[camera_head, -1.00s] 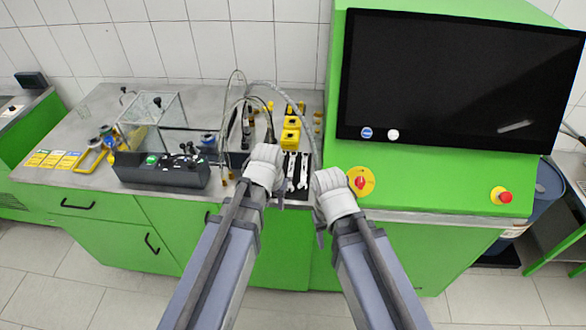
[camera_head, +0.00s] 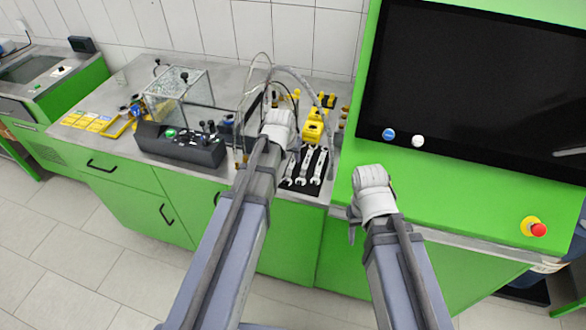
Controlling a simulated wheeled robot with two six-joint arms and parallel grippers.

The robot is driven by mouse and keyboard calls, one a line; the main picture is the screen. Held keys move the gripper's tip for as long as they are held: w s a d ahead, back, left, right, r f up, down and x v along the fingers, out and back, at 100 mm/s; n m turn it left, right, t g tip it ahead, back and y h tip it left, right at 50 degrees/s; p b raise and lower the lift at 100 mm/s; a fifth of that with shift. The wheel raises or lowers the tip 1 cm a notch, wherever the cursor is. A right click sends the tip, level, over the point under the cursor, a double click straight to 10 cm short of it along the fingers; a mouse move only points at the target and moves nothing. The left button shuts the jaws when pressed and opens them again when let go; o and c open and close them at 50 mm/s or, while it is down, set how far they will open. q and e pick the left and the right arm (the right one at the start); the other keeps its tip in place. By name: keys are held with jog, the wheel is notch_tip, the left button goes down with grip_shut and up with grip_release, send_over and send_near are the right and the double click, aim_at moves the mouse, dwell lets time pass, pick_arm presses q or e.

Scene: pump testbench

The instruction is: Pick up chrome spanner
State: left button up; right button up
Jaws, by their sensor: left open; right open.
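Several chrome spanners lie side by side on a dark mat (camera_head: 313,189) near the counter's front edge; the middle spanner (camera_head: 304,166) and the right spanner (camera_head: 320,167) show clearly. The left one is partly covered by my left arm's wrist. I cannot tell which is the task's spanner. My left gripper (camera_head: 281,118) is over the counter, just left of and beyond the spanners; its fingers are mostly hidden behind the wrist. My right gripper (camera_head: 371,178) is to the right of the spanners, in front of the green cabinet, apart from them. Both are open, and I see nothing held.
Yellow blocks (camera_head: 314,127) stand behind the spanners. Hoses (camera_head: 263,62) arch over the counter beside my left gripper. A black control box with a clear case (camera_head: 178,97) stands left. A large monitor (camera_head: 470,85) and an emergency button (camera_head: 537,229) are on the right.

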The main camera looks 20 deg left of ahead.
aim_at(292, 163)
pick_arm(q)
jog(key=shift+b+x, duration=2.35)
jog(key=shift+x, duration=0.35)
jog(key=shift+a, duration=0.15)
jog(key=shift+r, duration=0.1)
grip_shut()
